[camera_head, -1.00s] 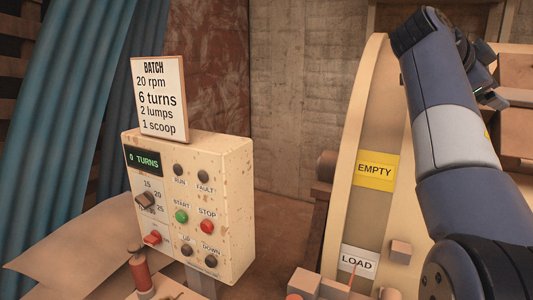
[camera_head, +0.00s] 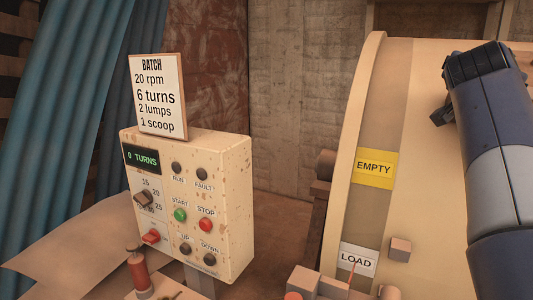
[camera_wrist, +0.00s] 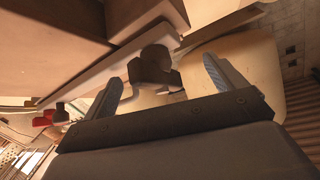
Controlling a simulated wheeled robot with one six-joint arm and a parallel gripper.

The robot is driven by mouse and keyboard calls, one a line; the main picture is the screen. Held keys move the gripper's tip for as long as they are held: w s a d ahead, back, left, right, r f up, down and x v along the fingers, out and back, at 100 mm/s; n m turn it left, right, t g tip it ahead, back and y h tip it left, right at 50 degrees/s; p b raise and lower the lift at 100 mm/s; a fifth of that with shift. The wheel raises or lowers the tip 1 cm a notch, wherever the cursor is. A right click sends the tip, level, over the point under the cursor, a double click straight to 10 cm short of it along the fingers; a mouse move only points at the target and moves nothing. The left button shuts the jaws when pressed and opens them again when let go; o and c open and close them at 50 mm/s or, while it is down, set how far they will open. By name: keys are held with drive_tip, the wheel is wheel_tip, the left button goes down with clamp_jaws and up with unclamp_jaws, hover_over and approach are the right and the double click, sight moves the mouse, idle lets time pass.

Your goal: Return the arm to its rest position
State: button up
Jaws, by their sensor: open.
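My arm (camera_head: 495,150) rises along the right edge of the head view, in front of the large cream drum (camera_head: 430,150). Its upper end is a dark wrist joint, with a small dark part sticking out to the left. In the wrist view my gripper (camera_wrist: 163,84) is open, its two grey-blue fingers well apart. A dark rounded part (camera_wrist: 155,62) shows beyond the gap between the fingers. I cannot tell what it belongs to or how far off it is. Nothing is visibly held.
The cream control box (camera_head: 235,200) stands left of centre, its display reading 0 TURNS. A batch card (camera_head: 158,95) stands on top. The drum carries EMPTY (camera_head: 375,169) and LOAD (camera_head: 357,260) labels. Brown box-like surfaces (camera_wrist: 50,45) are close at the wrist view's upper left.

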drive_tip(key=shift+n+t+y+p, duration=0.4)
drive_tip(key=shift+n+t+y, duration=0.15)
drive_tip(key=shift+n, duration=0.25)
drive_tip(key=shift+n+t+y+p, duration=0.5)
drive_tip(key=shift+n+t+y, duration=0.35)
drive_tip(key=shift+n, duration=1.05)
drive_tip(key=shift+a+f, duration=0.1)
